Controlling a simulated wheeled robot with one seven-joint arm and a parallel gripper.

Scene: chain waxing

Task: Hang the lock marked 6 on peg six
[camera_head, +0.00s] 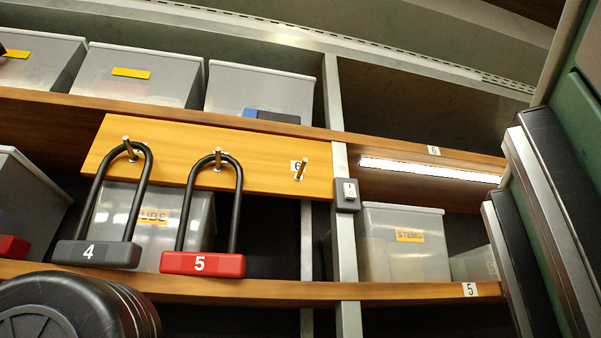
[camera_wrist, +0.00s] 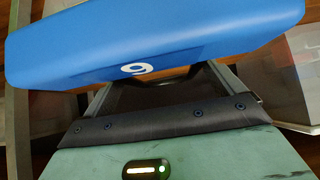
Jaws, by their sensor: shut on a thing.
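Peg six (camera_head: 301,170) is a bare metal peg at the right end of the yellow wooden board (camera_head: 255,160), beside a label "6". In the wrist view, the blue lock body (camera_wrist: 150,42) with a white numeral (camera_wrist: 139,69) spans the top of the picture; the numeral is turned and reads like 6 or 9. A short dark part, seemingly its shackle, shows below the body. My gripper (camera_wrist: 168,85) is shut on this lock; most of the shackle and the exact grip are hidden. The blue lock does not show in the head view.
A black lock 4 (camera_head: 98,254) and a red lock 5 (camera_head: 202,264) hang on the pegs left of peg six. Grey bins stand on shelves above and below. A small switch box (camera_head: 346,194) sits on the upright right of peg six. A black round object (camera_head: 60,310) is lower left.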

